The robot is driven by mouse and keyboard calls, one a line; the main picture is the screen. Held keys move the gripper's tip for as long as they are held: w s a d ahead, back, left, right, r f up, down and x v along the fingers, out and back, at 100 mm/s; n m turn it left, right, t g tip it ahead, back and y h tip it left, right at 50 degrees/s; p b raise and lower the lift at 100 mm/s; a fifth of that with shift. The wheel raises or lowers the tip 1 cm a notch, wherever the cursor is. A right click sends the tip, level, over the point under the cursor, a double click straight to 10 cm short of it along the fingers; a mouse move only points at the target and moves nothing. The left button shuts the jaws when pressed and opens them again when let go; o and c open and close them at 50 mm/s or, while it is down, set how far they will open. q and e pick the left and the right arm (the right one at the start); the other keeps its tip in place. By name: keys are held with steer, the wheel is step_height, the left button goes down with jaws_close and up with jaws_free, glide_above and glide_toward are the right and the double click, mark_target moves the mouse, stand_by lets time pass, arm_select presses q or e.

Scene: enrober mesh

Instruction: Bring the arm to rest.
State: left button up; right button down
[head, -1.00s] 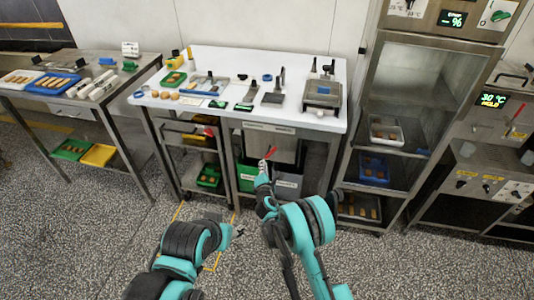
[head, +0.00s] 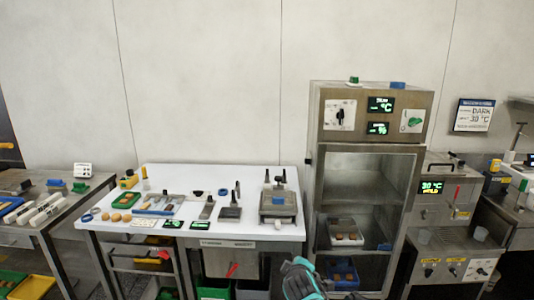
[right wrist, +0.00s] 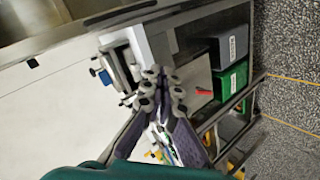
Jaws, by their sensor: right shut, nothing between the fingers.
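My right gripper (right wrist: 165,88) shows in the right wrist view, its two dark fingers closed together with nothing between them. It is in the air in front of the white-topped worktable (right wrist: 50,112), apart from it as far as I can tell. In the head view only a teal and dark part of my right arm shows at the bottom edge, in front of the table's right end. My left gripper is not in either view now.
The worktable (head: 120,180) carries small tools and a scale-like device (head: 278,205). Green (right wrist: 232,85) and grey (right wrist: 230,45) bins sit under the table.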

steer(key=s+d+r+m+g, duration=0.1)
steer(key=s+d+m, duration=0.25)
steer(key=s, duration=0.45)
steer(key=s+d+m+g, duration=0.1)
steer(key=s+d+m, duration=0.25)
steer(key=s, duration=0.55)
steer(key=s+d+f+m+g, duration=0.1)
steer(key=s+f+m, duration=0.1)
steer(key=s, duration=0.4)
steer(key=s+f+m+g+y, duration=0.1)
steer(key=s+f+m, duration=0.1)
steer(key=s, duration=0.5)
steer(key=shift+s+d+m, duration=0.2)
steer(key=shift+d+m, duration=0.1)
steer(key=shift+d, duration=0.05)
